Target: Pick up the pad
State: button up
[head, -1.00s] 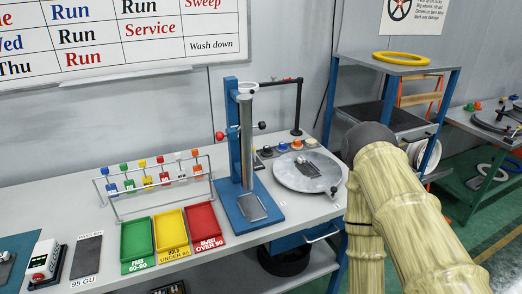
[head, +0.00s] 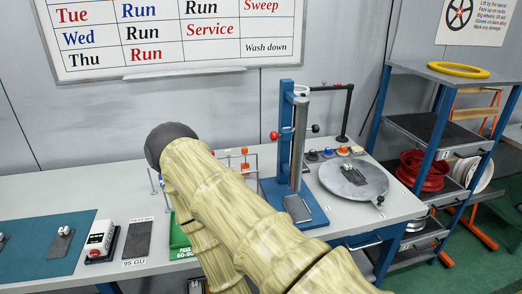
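Several dark flat pieces could be the pad, and I cannot tell which is meant. One dark grey rectangular plate (head: 137,238) lies on the bench above a "95 GU" label. A small dark pad with pale knobs (head: 61,243) lies on the teal mat (head: 28,243) at the left. Another small dark piece (head: 353,175) lies on the round grey plate (head: 372,190) at the right. My pale, wood-patterned arm crosses the middle of the view in front of the bench. My gripper does not show.
A blue stand with a grey column (head: 298,150) rises mid-bench. A white tester (head: 99,239) with a red button sits beside the plate. A blue-framed shelf rack (head: 430,130) stands right.

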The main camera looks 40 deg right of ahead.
aim_at(328, 152)
jog(key=u, duration=1.5)
jog(key=k, duration=1.5)
jog(key=z, duration=2)
